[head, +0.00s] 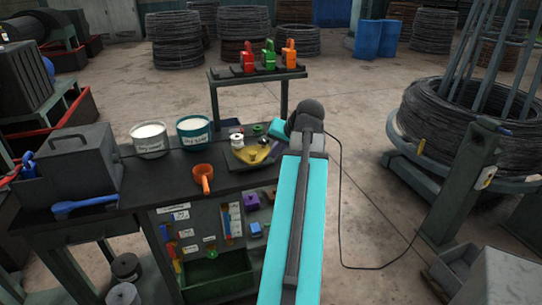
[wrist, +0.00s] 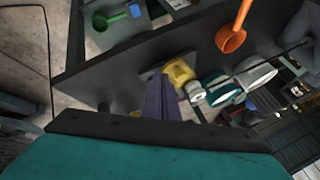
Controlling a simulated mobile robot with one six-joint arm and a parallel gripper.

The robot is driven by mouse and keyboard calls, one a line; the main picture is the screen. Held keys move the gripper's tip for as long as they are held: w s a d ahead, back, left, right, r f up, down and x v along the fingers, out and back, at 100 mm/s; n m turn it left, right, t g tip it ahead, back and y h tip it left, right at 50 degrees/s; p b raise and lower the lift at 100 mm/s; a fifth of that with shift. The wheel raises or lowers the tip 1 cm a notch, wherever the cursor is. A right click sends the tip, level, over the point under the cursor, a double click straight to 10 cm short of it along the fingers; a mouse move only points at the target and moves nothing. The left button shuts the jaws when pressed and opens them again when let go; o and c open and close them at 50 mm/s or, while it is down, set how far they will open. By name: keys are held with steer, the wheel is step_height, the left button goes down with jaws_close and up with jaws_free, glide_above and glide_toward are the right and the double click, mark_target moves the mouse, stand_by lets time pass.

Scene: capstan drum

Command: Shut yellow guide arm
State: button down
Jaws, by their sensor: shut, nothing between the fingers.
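The yellow guide arm (head: 251,155) is a small yellow piece on the dark bench, just left of my arm in the head view. It also shows in the wrist view (wrist: 181,72), just beyond the fingertips and partly covered by them. My gripper (wrist: 160,82) is shut and empty, with its fingers together and pointing at the yellow piece. I cannot tell whether they touch it. A white spool-like part (head: 237,138) and a green part (head: 258,129) sit beside the yellow piece. How far the guide arm is swung open is too small to tell.
Two labelled tubs, one white (head: 149,140) and one teal (head: 194,132), stand on the bench left of the yellow piece. An orange scoop (head: 203,177) lies in front. A grey box (head: 78,161) and blue tool (head: 85,206) are farther left. A wire coil (head: 455,115) stands right.

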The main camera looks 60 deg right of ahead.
steer(key=b+v, duration=0.1)
steer(key=v, duration=0.5)
steer(key=shift+a, duration=0.35)
steer(key=shift+w, duration=0.1)
stand_by(0.4)
